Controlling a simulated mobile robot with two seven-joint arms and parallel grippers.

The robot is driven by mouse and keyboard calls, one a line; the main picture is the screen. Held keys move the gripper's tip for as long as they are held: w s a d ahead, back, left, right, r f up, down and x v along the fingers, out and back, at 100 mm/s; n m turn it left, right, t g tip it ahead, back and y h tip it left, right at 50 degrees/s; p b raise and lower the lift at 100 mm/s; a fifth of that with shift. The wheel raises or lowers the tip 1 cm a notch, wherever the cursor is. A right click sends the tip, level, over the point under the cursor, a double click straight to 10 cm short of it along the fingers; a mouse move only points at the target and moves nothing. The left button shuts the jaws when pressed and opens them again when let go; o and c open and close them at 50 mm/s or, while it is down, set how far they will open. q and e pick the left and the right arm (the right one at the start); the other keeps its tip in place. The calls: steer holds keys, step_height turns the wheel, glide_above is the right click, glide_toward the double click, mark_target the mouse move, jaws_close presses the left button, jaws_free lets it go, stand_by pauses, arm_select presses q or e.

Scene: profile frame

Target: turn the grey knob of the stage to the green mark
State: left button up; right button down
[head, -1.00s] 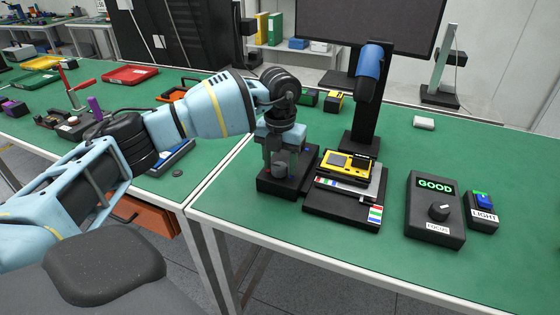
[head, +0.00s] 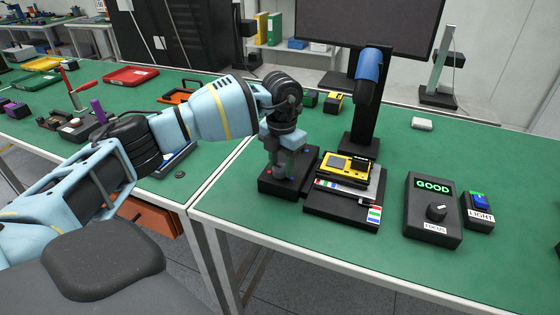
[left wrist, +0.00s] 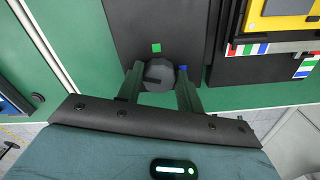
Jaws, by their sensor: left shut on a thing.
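The stage (head: 268,190) is a black box at the left edge of the near green table, left of the yellow device. The grey knob (left wrist: 160,74) is on the stage's top; the left wrist view shows a short dark line on it, toward its left side. A green mark (left wrist: 156,47) lies just above the knob in that view, and a blue mark (left wrist: 183,68) lies to its right. My left gripper (head: 284,172) points down over the stage and is shut on the knob, one finger on each side. In the head view the fingers mostly hide the knob. My right gripper is out of view.
A black base with a yellow device (head: 346,167) stands close to the right of the stage. A blue-topped column (head: 367,100) rises behind it. A focus box (head: 432,215) showing GOOD and a light switch box (head: 479,212) stand farther right.

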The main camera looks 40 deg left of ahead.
arm_select(q)
steer(key=m, duration=0.2)
steer(key=shift+r+m, duration=0.1)
steer(key=shift+m, duration=0.3)
steer(key=m, duration=0.4)
steer(key=shift+d+p, duration=0.15)
steer(key=shift+p, duration=0.25)
steer(key=m, duration=0.4)
steer(key=shift+s, duration=0.1)
steer(key=shift+m, duration=1.3)
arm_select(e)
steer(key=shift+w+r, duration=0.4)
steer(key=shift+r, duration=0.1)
arm_select(q)
steer(key=shift+m, duration=0.4)
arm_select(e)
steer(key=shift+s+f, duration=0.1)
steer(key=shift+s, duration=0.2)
arm_select(q)
steer(key=o, duration=1)
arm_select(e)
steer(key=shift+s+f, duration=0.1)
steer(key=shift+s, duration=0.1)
